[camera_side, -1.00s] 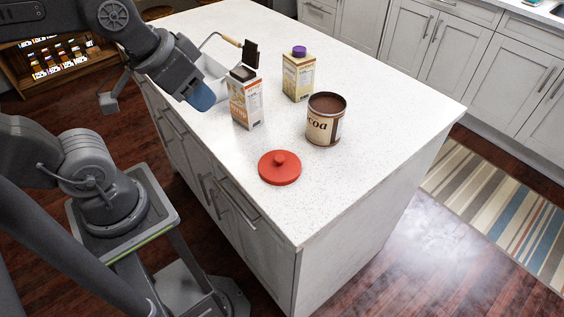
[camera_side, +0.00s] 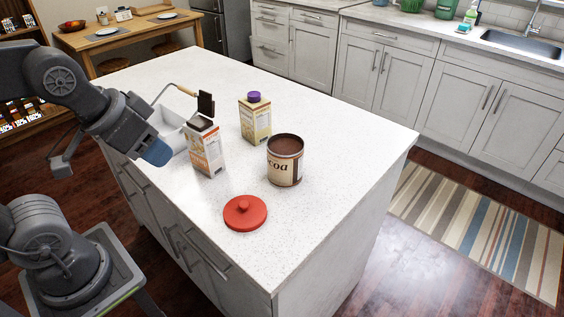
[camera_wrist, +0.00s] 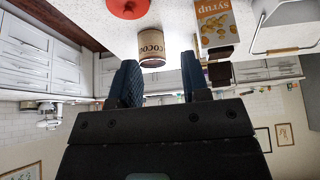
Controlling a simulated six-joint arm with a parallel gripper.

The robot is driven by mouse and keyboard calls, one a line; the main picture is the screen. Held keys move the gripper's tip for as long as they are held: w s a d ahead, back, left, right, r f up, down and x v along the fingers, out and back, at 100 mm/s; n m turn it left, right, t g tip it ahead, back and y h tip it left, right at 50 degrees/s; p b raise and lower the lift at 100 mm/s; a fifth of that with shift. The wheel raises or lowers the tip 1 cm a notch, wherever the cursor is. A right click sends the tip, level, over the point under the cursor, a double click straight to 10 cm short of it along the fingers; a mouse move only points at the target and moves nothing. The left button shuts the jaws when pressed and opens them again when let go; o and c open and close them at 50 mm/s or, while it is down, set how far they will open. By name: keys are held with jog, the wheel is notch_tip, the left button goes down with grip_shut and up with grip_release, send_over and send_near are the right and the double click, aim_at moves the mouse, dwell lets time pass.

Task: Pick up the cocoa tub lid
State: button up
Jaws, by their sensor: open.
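The cocoa tub lid (camera_side: 245,213) is a round red disc with a small knob on top. It lies flat on the white counter in front of the cocoa tub (camera_side: 284,163), which stands upright with its top open and brown inside. In the wrist view the lid (camera_wrist: 122,8) shows at the top edge, partly cut off, and the tub (camera_wrist: 152,47) is to its right. My gripper (camera_wrist: 158,84) is open, with nothing between its blue fingers. In the side view its blue tip (camera_side: 157,152) is left of the syrup carton, away from the lid.
A syrup carton (camera_side: 207,152) stands left of the tub, and a carton with a purple cap (camera_side: 255,120) stands behind it. A white tray (camera_side: 171,124) and a dark-ended brush (camera_side: 206,103) are at the left. The counter (camera_side: 335,135) right of the tub is clear.

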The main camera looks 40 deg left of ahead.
jog(key=shift+o, duration=1.1)
jog(key=n+g, duration=0.6)
jog(key=n, duration=0.9)
send_over(243, 203)
notch_tip(243, 203, down, 12)
jog(key=shift+a+r, duration=0.1)
jog(key=shift+a, duration=0.05)
jog(key=shift+f, duration=2.65)
jog(key=shift+c, duration=0.2)
